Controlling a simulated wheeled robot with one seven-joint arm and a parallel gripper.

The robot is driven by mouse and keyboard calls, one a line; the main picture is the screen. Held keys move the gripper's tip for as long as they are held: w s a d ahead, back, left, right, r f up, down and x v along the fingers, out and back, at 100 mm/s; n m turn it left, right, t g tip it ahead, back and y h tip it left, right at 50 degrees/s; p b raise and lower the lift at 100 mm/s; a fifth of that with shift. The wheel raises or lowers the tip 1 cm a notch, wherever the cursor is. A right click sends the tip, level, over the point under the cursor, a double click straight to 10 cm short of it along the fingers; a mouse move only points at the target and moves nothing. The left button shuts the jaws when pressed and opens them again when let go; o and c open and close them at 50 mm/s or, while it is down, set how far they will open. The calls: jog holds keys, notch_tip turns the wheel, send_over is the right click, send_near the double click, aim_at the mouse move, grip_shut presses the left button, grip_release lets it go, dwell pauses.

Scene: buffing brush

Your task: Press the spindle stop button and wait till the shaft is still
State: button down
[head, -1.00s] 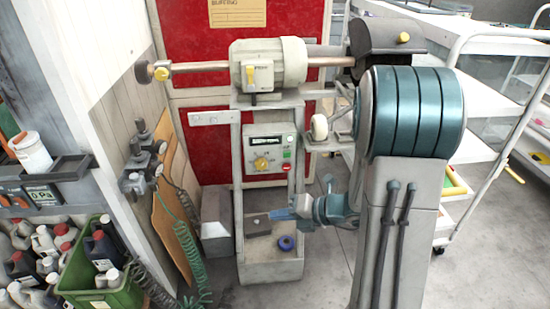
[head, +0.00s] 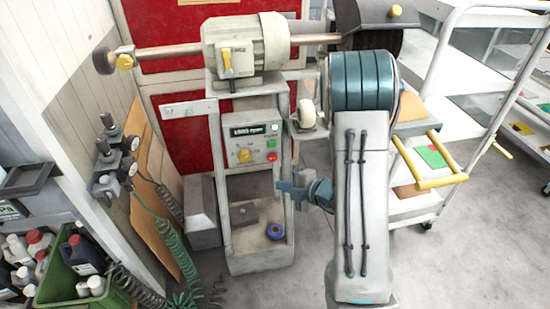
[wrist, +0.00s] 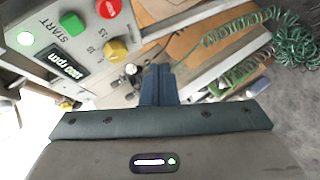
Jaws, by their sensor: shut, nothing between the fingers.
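The control panel (head: 252,140) on the machine stand has a lit rpm display (head: 253,130), a yellow knob (head: 245,155), a green START button (head: 271,143) and a red button (head: 272,156). In the wrist view the red button (wrist: 108,8) is cut by the top edge, beside the green button (wrist: 72,22). A green-white lamp (wrist: 25,38) is lit. My gripper (head: 280,186) is shut and empty, below and slightly right of the red button, apart from the panel. Its closed fingers (wrist: 158,72) show in the wrist view. The copper shaft (head: 168,52) runs through the motor; its motion cannot be told.
A dark wheel cover (head: 366,24) sits at the shaft's right end. A small white roller (head: 306,113) juts out above my gripper. A blue ring (head: 275,231) lies in the stand's base tray. A white cart (head: 455,105) stands right; green coiled hoses (head: 170,250) hang left.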

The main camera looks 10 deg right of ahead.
send_near(269, 161)
jog(key=shift+s+a+f+p+x, duration=0.1)
jog(key=shift+s+x, duration=0.05)
jog(key=shift+x, duration=0.7)
jog(key=shift+s+a+f+p+x, duration=0.1)
jog(key=shift+p+x, duration=0.05)
jog(key=shift+x, duration=0.7)
jog(key=shift+s+a+f+p+x, duration=0.1)
jog(key=shift+s+x, duration=0.05)
jog(key=shift+x, duration=0.7)
jog(key=shift+w+r, duration=0.1)
jog(key=shift+w, duration=0.3)
jog(key=shift+w, duration=0.4)
dwell(0.5)
jog(key=shift+s, duration=0.15)
jog(key=shift+s+p, duration=0.3)
jog(key=shift+s, duration=0.35)
jog(key=s, duration=0.5)
dwell(0.4)
